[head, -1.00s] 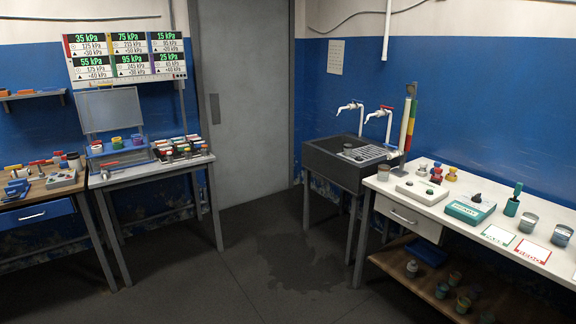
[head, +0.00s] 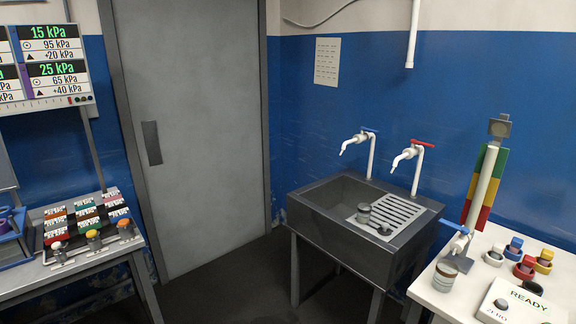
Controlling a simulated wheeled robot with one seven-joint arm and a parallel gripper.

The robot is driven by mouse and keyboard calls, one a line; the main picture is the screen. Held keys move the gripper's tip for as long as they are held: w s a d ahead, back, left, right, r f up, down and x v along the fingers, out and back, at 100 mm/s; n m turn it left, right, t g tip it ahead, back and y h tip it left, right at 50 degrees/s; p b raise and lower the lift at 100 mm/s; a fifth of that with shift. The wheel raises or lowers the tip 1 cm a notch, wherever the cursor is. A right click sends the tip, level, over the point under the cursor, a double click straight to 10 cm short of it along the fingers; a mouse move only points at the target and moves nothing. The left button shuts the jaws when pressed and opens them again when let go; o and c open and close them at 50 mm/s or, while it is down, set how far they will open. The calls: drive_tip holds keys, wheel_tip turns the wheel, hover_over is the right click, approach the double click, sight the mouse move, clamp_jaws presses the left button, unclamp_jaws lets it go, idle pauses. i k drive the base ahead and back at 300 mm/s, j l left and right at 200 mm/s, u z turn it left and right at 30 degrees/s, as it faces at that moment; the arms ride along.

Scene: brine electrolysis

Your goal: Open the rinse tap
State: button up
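Two white taps stand behind the dark grey sink (head: 318,208). The left tap (head: 358,142) has a blue lever handle (head: 369,130). The right tap (head: 408,157) has a red lever handle (head: 423,143). Both spouts point left over the basin, and I see no water running from either. I cannot tell from a label which one is the rinse tap. A white drain rack (head: 398,212) lies in the right part of the sink, with a small grey jar (head: 363,212) and a dark small object (head: 384,230) on it. My gripper is not in view.
A white table (head: 425,290) at right holds a READY device (head: 515,302), colored-cap pieces, a jar and a red-yellow-green column (head: 484,187). A bench with sample cards (head: 85,218) stands at left. The floor (head: 225,285) before the door (head: 190,130) is clear.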

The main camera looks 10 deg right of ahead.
sight(362, 128)
drive_tip(key=i+j+z, duration=0.1)
drive_tip(key=i+z, duration=0.2)
drive_tip(key=i, duration=0.2)
drive_tip(key=i+j+z, duration=0.25)
drive_tip(key=i, duration=0.2)
drive_tip(key=i+j+z, duration=0.3)
drive_tip(key=i, duration=0.15)
drive_tip(key=i+j+z, duration=0.15)
drive_tip(key=i+j, duration=1.35)
